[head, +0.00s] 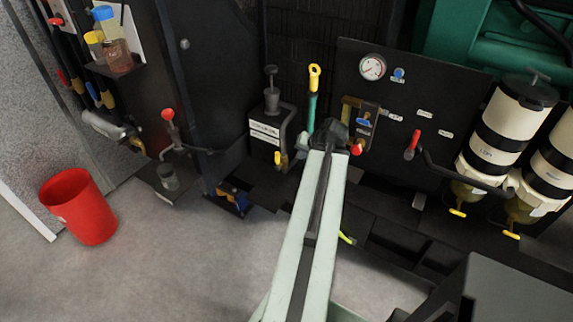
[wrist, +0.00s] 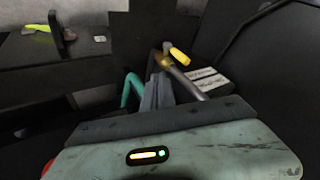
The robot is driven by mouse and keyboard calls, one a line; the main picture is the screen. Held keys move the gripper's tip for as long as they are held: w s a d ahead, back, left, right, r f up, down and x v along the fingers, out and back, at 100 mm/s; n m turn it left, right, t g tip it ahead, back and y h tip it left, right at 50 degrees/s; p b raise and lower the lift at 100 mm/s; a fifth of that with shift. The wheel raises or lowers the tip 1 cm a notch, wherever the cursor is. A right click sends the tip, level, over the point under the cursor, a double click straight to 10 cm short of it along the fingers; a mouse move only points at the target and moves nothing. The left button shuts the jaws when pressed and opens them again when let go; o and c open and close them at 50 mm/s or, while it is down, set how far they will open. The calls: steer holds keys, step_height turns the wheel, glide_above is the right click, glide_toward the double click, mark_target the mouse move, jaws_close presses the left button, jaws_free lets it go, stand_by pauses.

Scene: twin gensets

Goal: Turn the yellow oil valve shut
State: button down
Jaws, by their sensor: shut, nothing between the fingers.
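The yellow oil valve (head: 278,160) has a short yellow lever and sits low at the right of a labelled black box. In the wrist view its yellow lever (wrist: 180,54) stands out from a brass body on a metal pipe. My gripper (wrist: 158,80) is shut and empty, its grey fingers pointing toward the brass body, just below and left of the lever. I cannot tell whether they touch it. In the head view my arm reaches up the middle, its dark end right of the valve; the fingertips are not clear there.
A teal dipstick tube with a yellow ring handle (head: 314,77) rises close beside my arm's end. A black panel with a gauge (head: 372,67) and a red-handled lever (head: 412,145) stand to the right. A red bucket (head: 78,207) stands on open floor at left.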

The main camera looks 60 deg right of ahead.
steer(key=b, duration=0.8)
glide_toward(278, 161)
steer(key=shift+w+d+f, duration=1.2)
steer(key=shift+d+f, duration=0.55)
steer(key=shift+f, duration=1)
steer(key=shift+s+d+r+p, duration=0.1)
steer(key=shift+d+p, duration=0.05)
steer(key=shift+p, duration=0.15)
